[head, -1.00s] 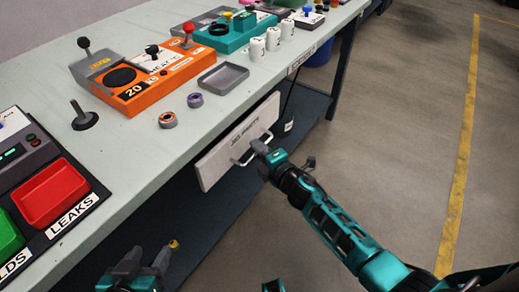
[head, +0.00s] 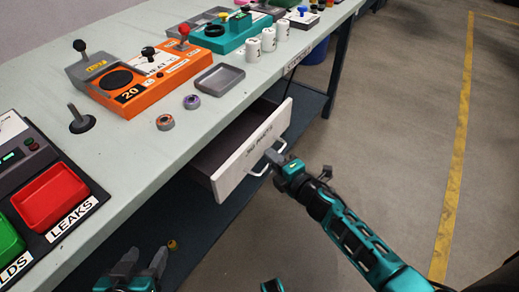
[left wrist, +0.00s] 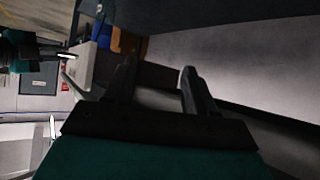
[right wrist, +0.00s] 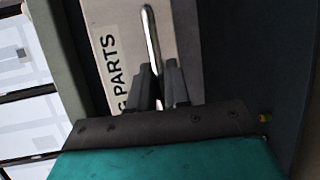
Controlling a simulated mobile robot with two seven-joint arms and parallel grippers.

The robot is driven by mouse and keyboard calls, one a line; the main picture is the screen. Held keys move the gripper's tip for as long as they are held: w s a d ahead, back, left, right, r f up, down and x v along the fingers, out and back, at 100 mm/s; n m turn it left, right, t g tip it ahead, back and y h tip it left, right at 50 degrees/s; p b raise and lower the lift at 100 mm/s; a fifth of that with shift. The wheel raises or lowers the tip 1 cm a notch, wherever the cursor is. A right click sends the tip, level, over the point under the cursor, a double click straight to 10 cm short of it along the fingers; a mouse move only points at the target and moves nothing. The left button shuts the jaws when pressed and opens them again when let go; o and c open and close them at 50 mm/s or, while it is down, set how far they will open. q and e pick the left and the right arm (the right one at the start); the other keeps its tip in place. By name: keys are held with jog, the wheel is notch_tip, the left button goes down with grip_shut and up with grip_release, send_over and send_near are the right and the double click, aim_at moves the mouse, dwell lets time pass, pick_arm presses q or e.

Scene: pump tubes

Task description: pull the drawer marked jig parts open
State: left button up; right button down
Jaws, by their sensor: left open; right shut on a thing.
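The jig parts drawer (head: 238,165) hangs under the workbench and stands partly open. Its white front carries a label, and its dark inside shows behind the front. In the right wrist view the drawer front (right wrist: 113,22) shows the word PARTS. A pale bar handle (head: 258,170) sits on the front; it also shows in the right wrist view (right wrist: 151,38). My right gripper (head: 279,160) is shut on the handle. My left gripper (head: 146,262) is open and empty, low at the front left, apart from the drawer.
The workbench (head: 145,150) carries an orange unit (head: 150,92), a grey tray (head: 220,79), two small rings, white cups (head: 268,40) and a red bin (head: 50,197). A dark lower shelf (head: 215,222) runs beneath. The floor to the right is clear.

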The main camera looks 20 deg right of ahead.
jog(key=s+d+p, duration=0.1)
jog(key=s+d, duration=0.9)
jog(key=s, duration=0.3)
jog(key=shift+s+d, duration=0.1)
jog(key=c, duration=1.2)
grip_release()
jog(key=shift+o, duration=0.2)
jog(key=p+v, duration=0.2)
jog(key=v, duration=1.1)
